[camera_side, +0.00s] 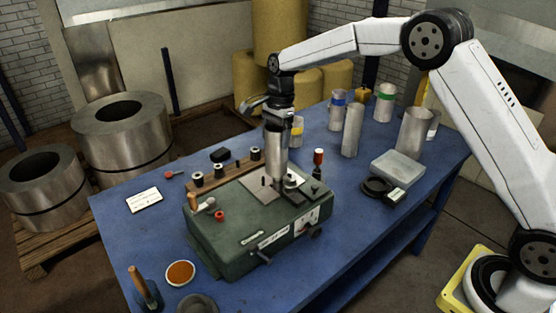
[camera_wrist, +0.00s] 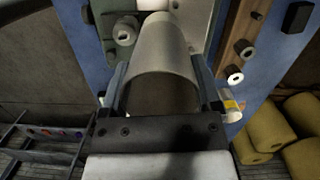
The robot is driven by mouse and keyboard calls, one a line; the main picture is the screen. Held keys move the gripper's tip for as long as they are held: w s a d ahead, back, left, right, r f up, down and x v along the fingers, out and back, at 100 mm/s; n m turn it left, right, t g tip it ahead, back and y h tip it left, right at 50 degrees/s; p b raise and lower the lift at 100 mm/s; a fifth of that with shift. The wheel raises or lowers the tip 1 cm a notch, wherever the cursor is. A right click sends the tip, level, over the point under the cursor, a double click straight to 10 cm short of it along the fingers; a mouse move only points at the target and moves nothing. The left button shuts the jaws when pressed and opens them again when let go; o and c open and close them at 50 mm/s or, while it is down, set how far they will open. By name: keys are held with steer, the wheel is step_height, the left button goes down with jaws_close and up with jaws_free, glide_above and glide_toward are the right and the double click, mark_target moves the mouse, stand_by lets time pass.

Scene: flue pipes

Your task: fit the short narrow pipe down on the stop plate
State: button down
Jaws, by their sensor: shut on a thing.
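A plain grey metal pipe (camera_side: 275,158) hangs upright under my gripper (camera_side: 279,124), over the green machine (camera_side: 240,228). My gripper is shut on its upper part. In the wrist view the same pipe (camera_wrist: 163,52) lies between the two fingers of my gripper (camera_wrist: 160,80), its open end facing the camera. A light metal plate (camera_side: 256,191) lies on the machine's top, just left of the pipe's lower end. I cannot tell whether this plate is the stop plate, or whether the pipe touches anything below.
A red-topped tool (camera_side: 318,160) stands close right of the pipe. Behind are a tall plain pipe (camera_side: 352,130), a wide pipe (camera_side: 412,134), and blue-banded (camera_side: 338,112) and green-banded pipes (camera_side: 384,104). A wooden rail (camera_side: 226,173) with spools borders the machine.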

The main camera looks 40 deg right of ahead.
mark_target(276, 149)
steer(key=shift+f, duration=2.3)
stand_by(1.0)
jaws_free()
steer(key=shift+r, duration=0.1)
steer(key=shift+r, duration=3.4)
steer(key=shift+s, duration=0.1)
steer(key=s+d+f+n+t+h, duration=0.1)
steer(key=s+f+n, duration=0.1)
steer(key=s+n, duration=0.6)
steer(key=s+d+f+n+t, duration=0.1)
steer(key=s+n, duration=0.7)
steer(key=s, duration=1.1)
step_height(276, 149, down, 3)
steer(key=shift+s+d+r+n+t+h, duration=0.15)
steer(key=shift+s+d+n+t+h, duration=0.2)
steer(key=shift+d, duration=0.3)
